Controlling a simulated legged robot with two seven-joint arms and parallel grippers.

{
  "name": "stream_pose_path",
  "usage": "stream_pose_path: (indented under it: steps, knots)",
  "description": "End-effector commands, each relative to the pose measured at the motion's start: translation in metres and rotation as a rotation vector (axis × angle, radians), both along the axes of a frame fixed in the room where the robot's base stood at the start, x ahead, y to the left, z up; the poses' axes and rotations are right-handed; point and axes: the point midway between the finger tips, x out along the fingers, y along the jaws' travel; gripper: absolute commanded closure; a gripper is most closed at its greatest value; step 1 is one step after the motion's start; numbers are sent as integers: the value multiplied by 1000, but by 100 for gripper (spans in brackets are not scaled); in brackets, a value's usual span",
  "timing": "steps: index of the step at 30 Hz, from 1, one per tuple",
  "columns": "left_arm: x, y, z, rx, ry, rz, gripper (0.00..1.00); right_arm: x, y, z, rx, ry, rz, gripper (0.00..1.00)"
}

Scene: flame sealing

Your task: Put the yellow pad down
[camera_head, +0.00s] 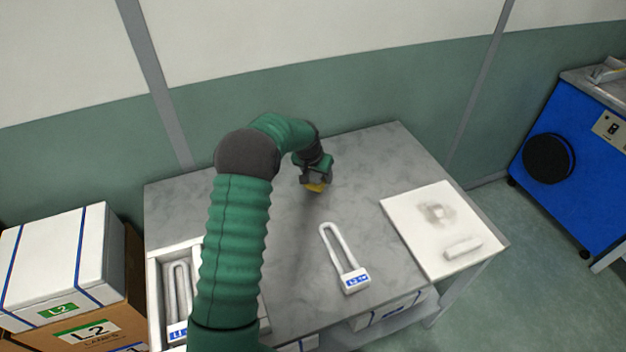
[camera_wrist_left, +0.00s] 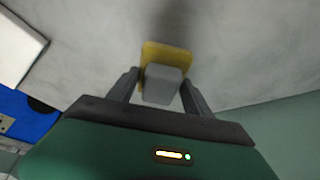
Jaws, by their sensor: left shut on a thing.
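The yellow pad (camera_head: 316,187) shows under my left gripper (camera_head: 317,178), over the back part of the grey table in the head view. In the left wrist view the yellow pad (camera_wrist_left: 152,54) has a grey block (camera_wrist_left: 163,84) on it. The two fingers of my left gripper (camera_wrist_left: 160,88) are shut on this grey block, one on each side. I cannot tell whether the pad touches the table (camera_head: 370,165) or hangs just above it. My right gripper is not in view.
A U-shaped lamp (camera_head: 341,255) lies on the table's front middle. A white board (camera_head: 420,225) with a grey smudge and a small white bar (camera_head: 462,248) is at the right. A tray (camera_head: 152,285) holding lamps stands at front left. The table's back right is clear.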

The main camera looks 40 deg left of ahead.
Motion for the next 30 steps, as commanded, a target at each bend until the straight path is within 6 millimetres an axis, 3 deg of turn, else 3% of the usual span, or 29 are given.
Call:
stream_pose_path:
  steps: [5, 9, 18, 19, 21, 23, 30]
  knots:
    - [-3, 22, -2, -1, 0, 2, 74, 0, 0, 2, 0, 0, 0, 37]
    - [-2, 17, -32, 0, 2, -2, 74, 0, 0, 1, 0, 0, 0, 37]
    - [-2, 18, -38, 1, 0, -1, 74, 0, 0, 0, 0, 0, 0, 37]
    - [-2, 18, -38, 1, 0, -1, 38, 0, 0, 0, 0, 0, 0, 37]
    - [-2, 18, -38, 1, 0, -1, 29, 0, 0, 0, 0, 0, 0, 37]
    - [-2, 18, -38, 1, 0, -1, 21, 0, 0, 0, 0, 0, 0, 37]
    - [-2, 18, -38, 1, 0, -1, 20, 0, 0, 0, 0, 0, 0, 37]
